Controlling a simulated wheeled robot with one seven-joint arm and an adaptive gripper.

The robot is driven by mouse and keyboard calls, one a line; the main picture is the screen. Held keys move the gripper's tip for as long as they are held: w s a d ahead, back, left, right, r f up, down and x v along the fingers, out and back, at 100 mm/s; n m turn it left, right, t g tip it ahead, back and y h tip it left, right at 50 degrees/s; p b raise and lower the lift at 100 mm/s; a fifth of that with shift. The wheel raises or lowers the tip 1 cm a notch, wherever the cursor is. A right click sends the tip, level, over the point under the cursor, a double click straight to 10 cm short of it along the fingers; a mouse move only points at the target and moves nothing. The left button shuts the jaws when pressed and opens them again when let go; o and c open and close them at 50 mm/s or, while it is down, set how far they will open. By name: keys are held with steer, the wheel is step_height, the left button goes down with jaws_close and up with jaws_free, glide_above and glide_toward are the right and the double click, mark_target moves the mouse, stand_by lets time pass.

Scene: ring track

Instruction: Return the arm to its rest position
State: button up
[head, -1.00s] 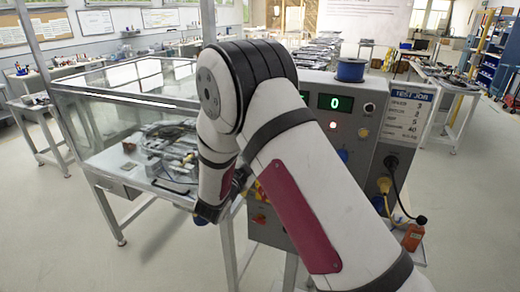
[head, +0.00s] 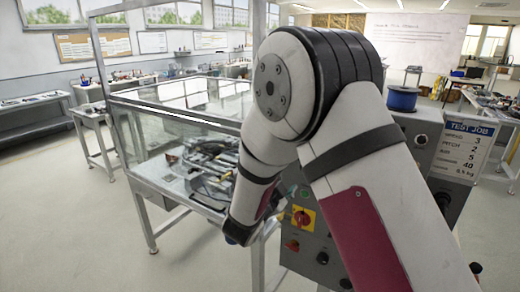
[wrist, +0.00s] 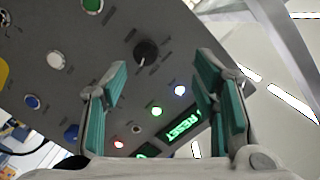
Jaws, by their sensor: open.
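My arm fills the middle and right of the head view, bent at a dark-ringed joint, and hides much of the control box behind it. My gripper (wrist: 160,100) shows in the wrist view with its two green-padded fingers apart and nothing between them. Beyond the fingers is the grey face of the control box (wrist: 80,60), with a black knob (wrist: 146,52), coloured buttons and lights, and a green lit display reading RESET (wrist: 183,132). I cannot tell the distance from the fingertips to the panel. The gripper's fingers do not show in the head view.
The control box (head: 428,125) carries a red and yellow switch (head: 303,218) and a blue spool (head: 402,98) on top. A clear-walled bench (head: 170,185) with metal parts stands left of my arm. Open floor (head: 70,230) lies at the lower left.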

steer(key=s+a+r+n+g+y+b, duration=0.1)
steer(key=s+r+n+y, duration=0.1)
steer(key=r+n+y, duration=0.3)
steer(key=s+a+r+n+g+y+b, duration=0.1)
steer(key=s+r+n+y+b, duration=0.15)
steer(key=r+y, duration=0.3)
steer(key=s+d+f+n+g+h+b, duration=0.1)
steer(key=s+d+n+g, duration=0.2)
steer(key=s, duration=1)
steer(key=s+d+f+n+g+h, duration=0.1)
steer(key=s+d+n+g, duration=0.3)
steer(key=s, duration=0.9)
steer(key=d+f+n, duration=0.1)
steer(key=d, duration=0.1)
steer(key=shift+s+d+b, duration=0.3)
steer(key=shift+d+b, duration=0.05)
steer(key=shift+r, duration=0.1)
